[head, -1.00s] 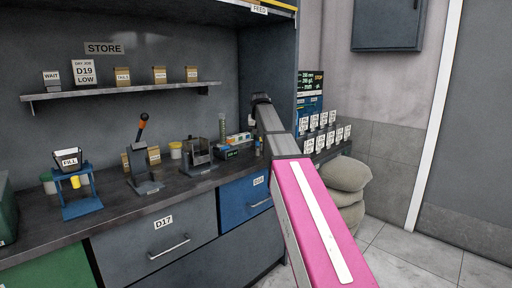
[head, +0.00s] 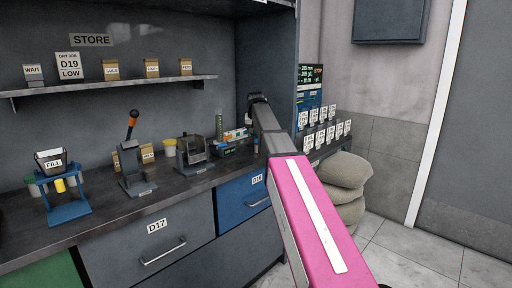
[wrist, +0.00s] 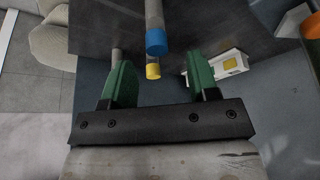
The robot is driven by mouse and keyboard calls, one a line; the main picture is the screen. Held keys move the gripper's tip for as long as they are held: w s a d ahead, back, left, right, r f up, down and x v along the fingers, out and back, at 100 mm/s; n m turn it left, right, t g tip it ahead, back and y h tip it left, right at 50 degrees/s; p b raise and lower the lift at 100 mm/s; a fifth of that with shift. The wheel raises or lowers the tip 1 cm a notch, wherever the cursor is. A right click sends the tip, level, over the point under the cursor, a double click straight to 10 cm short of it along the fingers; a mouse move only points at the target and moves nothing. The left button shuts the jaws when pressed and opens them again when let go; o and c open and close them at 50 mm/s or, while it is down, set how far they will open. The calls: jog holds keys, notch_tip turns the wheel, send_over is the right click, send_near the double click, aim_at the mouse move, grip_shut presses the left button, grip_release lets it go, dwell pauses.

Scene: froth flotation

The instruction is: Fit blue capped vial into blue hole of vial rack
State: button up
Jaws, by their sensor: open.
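In the wrist view the blue capped vial (wrist: 156,40) has its cap towards me, just beyond and between the fingertips. My gripper (wrist: 158,66) is open, its two green fingers apart with nothing clearly held. A yellow capped vial (wrist: 152,71) shows just below the blue cap in the picture. A grey-ended rod or vial (wrist: 117,55) is by the left finger. In the head view my arm hides the gripper and the blue vial. I cannot make out the rack's blue hole in either view.
A white item with a yellow patch (wrist: 229,64) lies right of the fingers. In the head view the dark counter (head: 110,208) carries a lever press (head: 133,160), a blue stand (head: 68,212) and a small metal box (head: 192,150). Sacks (head: 345,172) stand at right.

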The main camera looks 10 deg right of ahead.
aim_at(256, 139)
jog(key=x, duration=0.4)
jog(key=shift+s+d+f, duration=0.1)
jog(key=shift+s+f, duration=0.05)
jog(key=shift+f, duration=0.05)
jog(key=c, duration=1)
jog(key=shift+r, duration=0.15)
